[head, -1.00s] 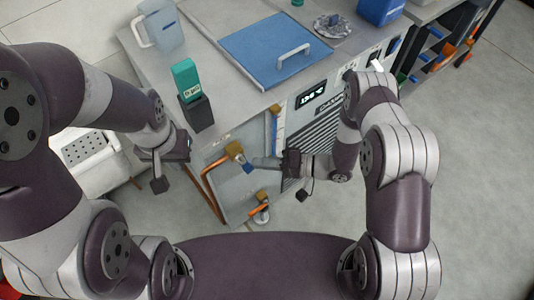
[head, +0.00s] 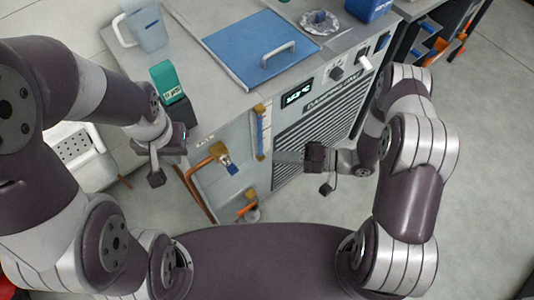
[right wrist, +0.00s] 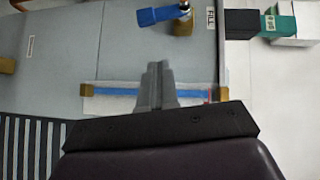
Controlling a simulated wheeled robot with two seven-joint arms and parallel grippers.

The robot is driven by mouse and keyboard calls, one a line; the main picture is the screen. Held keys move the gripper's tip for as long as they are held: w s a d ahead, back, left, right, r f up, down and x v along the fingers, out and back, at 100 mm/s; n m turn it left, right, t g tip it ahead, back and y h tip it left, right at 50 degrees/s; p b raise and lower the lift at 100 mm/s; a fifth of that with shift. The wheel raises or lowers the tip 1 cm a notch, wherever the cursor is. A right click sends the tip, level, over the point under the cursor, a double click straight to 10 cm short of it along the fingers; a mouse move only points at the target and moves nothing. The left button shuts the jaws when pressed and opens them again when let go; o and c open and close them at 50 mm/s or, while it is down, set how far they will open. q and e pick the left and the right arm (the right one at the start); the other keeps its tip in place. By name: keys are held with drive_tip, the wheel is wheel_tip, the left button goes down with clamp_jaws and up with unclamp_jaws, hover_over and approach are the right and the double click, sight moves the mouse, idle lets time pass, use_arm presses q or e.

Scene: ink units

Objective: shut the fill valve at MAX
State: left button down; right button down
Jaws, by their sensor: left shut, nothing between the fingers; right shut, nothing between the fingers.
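The fill valve (head: 222,155) is a brass body with a blue lever, on the end of a copper pipe on the tank's front. In the right wrist view the blue lever (right wrist: 160,15) lies beside the FILL label (right wrist: 211,20). The sight gauge (head: 262,133) stands right of the valve; its blue column (right wrist: 125,91) reaches close to a red mark (right wrist: 210,96) near one end. My right gripper (head: 280,158) is shut and empty, right of the valve and apart from it, also seen in the wrist view (right wrist: 155,72). My left gripper (head: 180,150) is shut, left of the valve.
A clear jug (head: 145,25) and a blue lid (head: 255,50) are behind. A lower brass valve (head: 250,207) sits below. Vent slats (head: 315,130) lie right of the gauge.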

use_arm(q)
drive_tip(key=shift+w+d+f, duration=0.1)
drive_tip(key=shift+w+d, duration=0.1)
use_arm(e)
drive_tip(key=v, duration=0.3)
drive_tip(key=shift+w+d+f, duration=0.1)
drive_tip(key=shift+w+d, duration=0.05)
drive_tip(key=shift+d, duration=0.05)
use_arm(q)
drive_tip(key=shift+w+d, duration=0.1)
use_arm(e)
drive_tip(key=shift+d, duration=0.1)
